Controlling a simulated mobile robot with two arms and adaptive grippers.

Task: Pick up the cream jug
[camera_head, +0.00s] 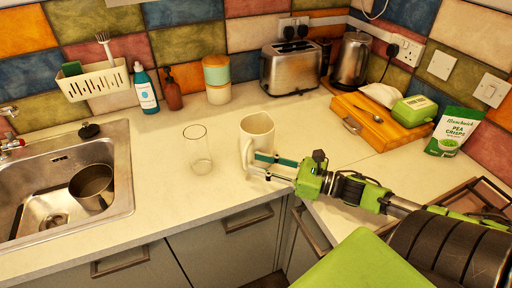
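The cream jug (258,128) stands upright on the pale counter (160,210), near the middle of the view. Its handle (245,152) is on its left side, towards the front. My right gripper (256,164) reaches in from the right, low in front of the jug. Its two fingers are apart, with the tips close to the handle. I cannot tell whether they touch the jug. The fingers hide part of the jug's lower front. My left gripper is not in view.
A clear glass (197,150) stands left of the jug. The toaster (290,68) and kettle (351,60) are behind it. A wooden box (378,128) and a green snack bag (452,132) are at right. The sink (110,150) holds a pot (92,186). The counter's front edge is close.

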